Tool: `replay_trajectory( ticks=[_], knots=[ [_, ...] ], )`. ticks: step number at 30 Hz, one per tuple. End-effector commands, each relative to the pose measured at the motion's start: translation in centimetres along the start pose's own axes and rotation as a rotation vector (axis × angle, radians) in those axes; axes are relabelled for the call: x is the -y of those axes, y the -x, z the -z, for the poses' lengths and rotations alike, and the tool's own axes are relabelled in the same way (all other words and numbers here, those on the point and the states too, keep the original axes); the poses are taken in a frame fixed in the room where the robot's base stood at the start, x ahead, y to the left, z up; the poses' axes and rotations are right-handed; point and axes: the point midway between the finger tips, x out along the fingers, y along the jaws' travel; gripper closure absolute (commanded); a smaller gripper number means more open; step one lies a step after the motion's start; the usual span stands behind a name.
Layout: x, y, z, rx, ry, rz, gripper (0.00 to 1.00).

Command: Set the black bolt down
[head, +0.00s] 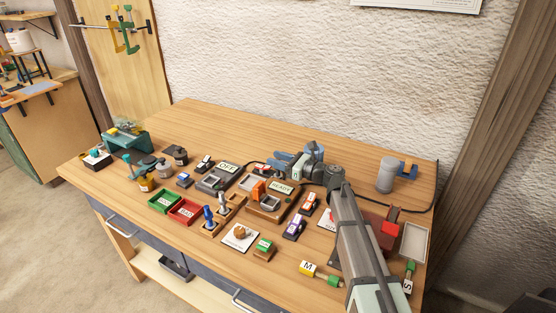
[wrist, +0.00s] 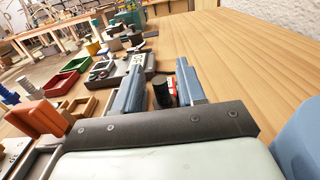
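My gripper (wrist: 160,85) has its two blue-grey fingers apart in the wrist view. The black bolt (wrist: 160,92) shows between them as a short dark cylinder, roughly upright, with a visible gap to the left finger. Its lower end is partly hidden by the gripper's body, so I cannot tell whether it touches the table. In the head view my gripper (head: 279,162) is low over the back middle of the table, behind the READY sign (head: 281,187). I cannot make out the bolt clearly there.
A small red and white piece (wrist: 172,87) sits close to the bolt's right. The OFF sign (head: 228,166) stands left of my gripper. Green (head: 164,201) and red (head: 186,212) trays lie front left. The wooden table (head: 215,118) is clear toward the back wall.

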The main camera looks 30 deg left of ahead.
Motion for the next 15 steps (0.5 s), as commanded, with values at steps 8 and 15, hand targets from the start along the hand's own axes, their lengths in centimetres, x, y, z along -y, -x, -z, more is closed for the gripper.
replay_trajectory(
  ticks=[8, 15],
  knots=[
    [0.0, 0.0, 0.0, 0.000, 0.000, 0.000, 0.54],
    [-0.1, 1.5, -0.3, 0.000, 0.001, 0.002, 0.54]
  ],
)
